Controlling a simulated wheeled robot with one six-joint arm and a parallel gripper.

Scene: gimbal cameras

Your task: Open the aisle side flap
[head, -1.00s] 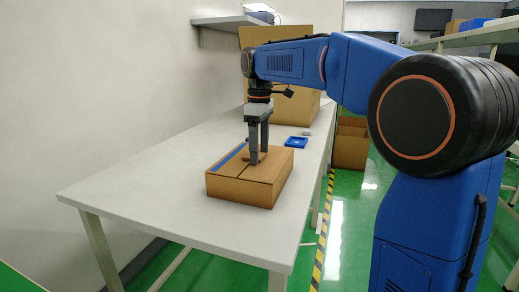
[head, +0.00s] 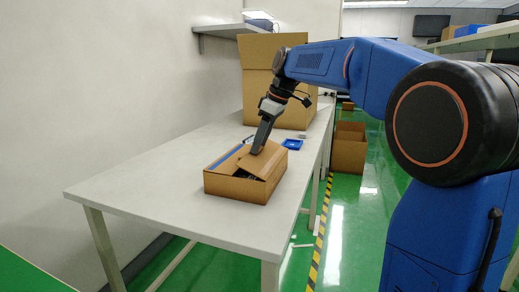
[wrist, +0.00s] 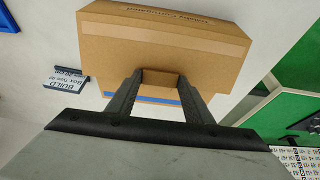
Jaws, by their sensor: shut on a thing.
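A small brown cardboard box (head: 232,187) stands on the pale table. Its aisle side flap (head: 264,161) is raised at a slant, and a dark gap into the box shows beneath it. The flap on the other side (head: 226,160), with a blue strip along it, lies flat. My gripper (head: 257,149) is tilted and shut on the raised flap near its inner edge. In the wrist view the two fingers (wrist: 160,96) reach to a small brown tab at the cardboard's edge. The box contents cannot be made out.
A large open carton (head: 262,82) stands behind on the table (head: 140,190). A small blue tray (head: 293,144) lies beyond the box. Another open carton (head: 349,150) is on the green aisle floor. The table's near left is clear.

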